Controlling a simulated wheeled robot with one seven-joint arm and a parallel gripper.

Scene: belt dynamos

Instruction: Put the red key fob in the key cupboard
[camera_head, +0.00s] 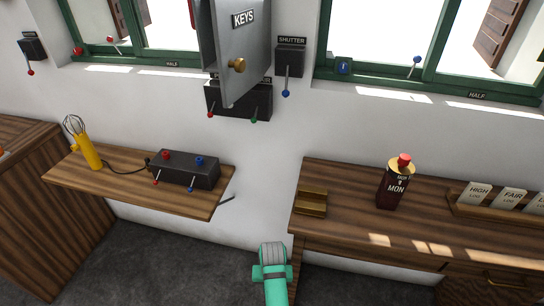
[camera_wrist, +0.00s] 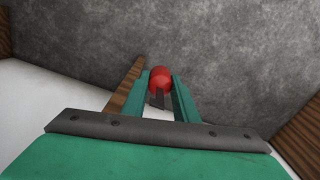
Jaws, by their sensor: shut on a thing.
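The red key fob (camera_wrist: 160,76) shows in the wrist view between the two teal fingers of my gripper (camera_wrist: 161,88), which is shut on it. A small grey piece hangs below the red part, between the fingers. In the head view my teal arm end (camera_head: 272,275) is low at the bottom middle, over the floor, and the fob cannot be seen there. The key cupboard (camera_head: 207,35) is on the wall at the top. Its grey door (camera_head: 233,45), labelled KEYS with a brass knob, stands swung out. The door hides the inside. My gripper is well below and apart from it.
A dark switch box (camera_head: 245,101) with levers is below the cupboard, and a shutter switch (camera_head: 290,62) is to its right. A wooden shelf (camera_head: 120,180) with a whisk and control box is at left. A desk (camera_head: 345,225) with a MON block is at right.

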